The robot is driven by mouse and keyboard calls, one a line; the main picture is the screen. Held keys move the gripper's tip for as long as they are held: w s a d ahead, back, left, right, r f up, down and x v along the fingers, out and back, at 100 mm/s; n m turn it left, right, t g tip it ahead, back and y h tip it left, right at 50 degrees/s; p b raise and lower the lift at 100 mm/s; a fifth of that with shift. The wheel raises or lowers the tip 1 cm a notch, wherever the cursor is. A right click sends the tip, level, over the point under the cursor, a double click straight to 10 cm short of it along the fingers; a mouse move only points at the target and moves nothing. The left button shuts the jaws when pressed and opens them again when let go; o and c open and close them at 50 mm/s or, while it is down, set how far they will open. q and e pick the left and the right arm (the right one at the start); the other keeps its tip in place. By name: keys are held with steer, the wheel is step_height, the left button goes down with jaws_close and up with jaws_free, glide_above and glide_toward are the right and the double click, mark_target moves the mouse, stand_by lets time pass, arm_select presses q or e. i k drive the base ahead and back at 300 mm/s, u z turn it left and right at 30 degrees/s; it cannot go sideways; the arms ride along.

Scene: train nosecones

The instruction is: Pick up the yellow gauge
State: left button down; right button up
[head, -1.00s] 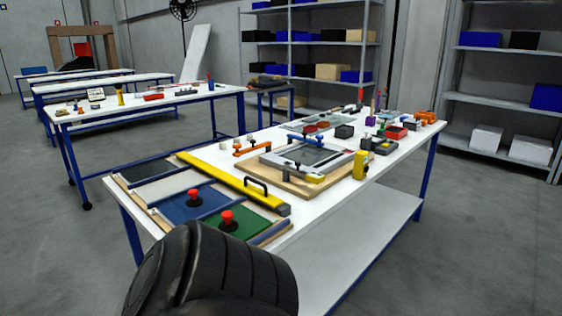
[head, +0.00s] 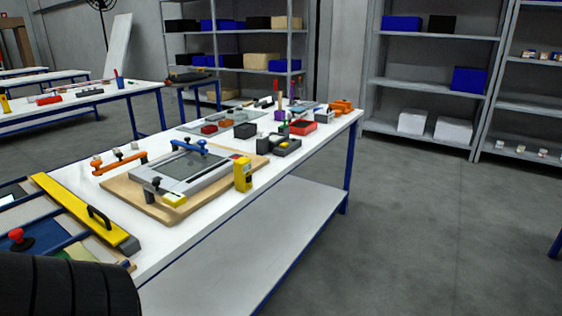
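A yellow gauge (head: 243,174), a small upright box-like thing with a dark patch on its front, stands on the white table near its front edge. It is just right of a wooden board with a grey plate. Neither of my grippers shows in the head view.
The white table (head: 200,240) runs from lower left to upper right. On it are a wooden board (head: 118,192) with clamps, a long yellow bar (head: 78,212) with a black handle, a red bin (head: 302,127) and a black box (head: 245,130). Floor to the right is clear.

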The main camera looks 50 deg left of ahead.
mark_target(241, 167)
steer(key=i, duration=2.15)
steer(key=u, duration=2.05)
